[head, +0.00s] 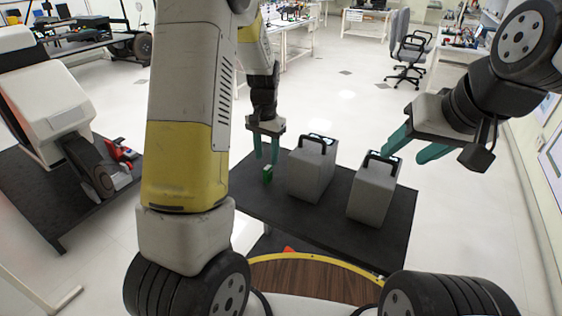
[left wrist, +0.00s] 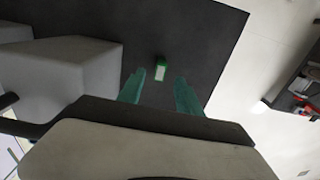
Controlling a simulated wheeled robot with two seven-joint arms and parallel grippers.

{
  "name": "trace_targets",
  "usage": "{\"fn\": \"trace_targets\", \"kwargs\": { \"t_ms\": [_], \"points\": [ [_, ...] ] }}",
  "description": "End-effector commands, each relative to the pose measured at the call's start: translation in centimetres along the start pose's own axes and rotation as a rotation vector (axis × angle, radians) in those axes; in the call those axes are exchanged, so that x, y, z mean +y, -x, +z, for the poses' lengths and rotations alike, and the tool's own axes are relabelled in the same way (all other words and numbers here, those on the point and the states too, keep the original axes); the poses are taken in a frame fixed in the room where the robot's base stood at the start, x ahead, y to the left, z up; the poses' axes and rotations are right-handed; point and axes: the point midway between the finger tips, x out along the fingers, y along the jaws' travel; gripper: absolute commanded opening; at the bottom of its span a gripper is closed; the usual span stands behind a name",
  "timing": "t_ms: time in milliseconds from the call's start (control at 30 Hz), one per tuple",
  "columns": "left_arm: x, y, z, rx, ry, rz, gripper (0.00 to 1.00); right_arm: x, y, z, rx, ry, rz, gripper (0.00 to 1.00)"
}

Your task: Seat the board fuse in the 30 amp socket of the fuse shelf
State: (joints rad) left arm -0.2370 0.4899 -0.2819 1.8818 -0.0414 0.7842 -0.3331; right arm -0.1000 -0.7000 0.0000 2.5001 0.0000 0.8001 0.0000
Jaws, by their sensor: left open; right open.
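A small green block with a pale face, which looks like the board fuse (head: 267,175), stands on the dark table (head: 255,203). The fuse also shows in the left wrist view (left wrist: 161,72), just beyond and between the fingertips. My left gripper (head: 267,159) is open and empty above the fuse, pointing down; its teal fingers (left wrist: 160,88) are apart. My right gripper (head: 402,156) is open and empty, above and near the right grey box. I cannot make out a fuse shelf or a 30 amp socket in either view.
Two grey boxes with black handles, one left (head: 311,172) and one right (head: 373,195), stand on the table to the right of the fuse. The table's front is clear. A white machine (head: 50,105) stands at far left, and an office chair (head: 408,50) is behind.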

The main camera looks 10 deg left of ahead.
Motion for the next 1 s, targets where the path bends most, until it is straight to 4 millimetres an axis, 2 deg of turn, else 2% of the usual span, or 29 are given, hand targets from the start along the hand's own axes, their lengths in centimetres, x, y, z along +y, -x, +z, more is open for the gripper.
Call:
{"fn": "trace_targets", "kwargs": {
  "t_ms": [500, 800, 833, 1000],
  "points": [
    [-0.1, -6.7, -0.2, -0.004, 0.001, 0.001, 0.42, 0.0, 0.0, 0.0, 0.000, 0.000, 0.000, 0.52],
    [-0.1, -7.2, -0.3, 0.000, 0.001, 0.001, 0.42, 0.0, 0.0, 0.0, 0.000, 0.000, 0.000, 0.52],
    [-0.1, -7.2, -0.3, 0.000, 0.001, 0.001, 0.40, 0.0, 0.0, 0.0, 0.000, 0.000, 0.000, 0.52],
    [-0.1, -7.2, -0.3, 0.000, 0.001, 0.001, 0.06, 0.0, 0.0, 0.0, 0.000, 0.000, 0.000, 0.52]
  ]
}}
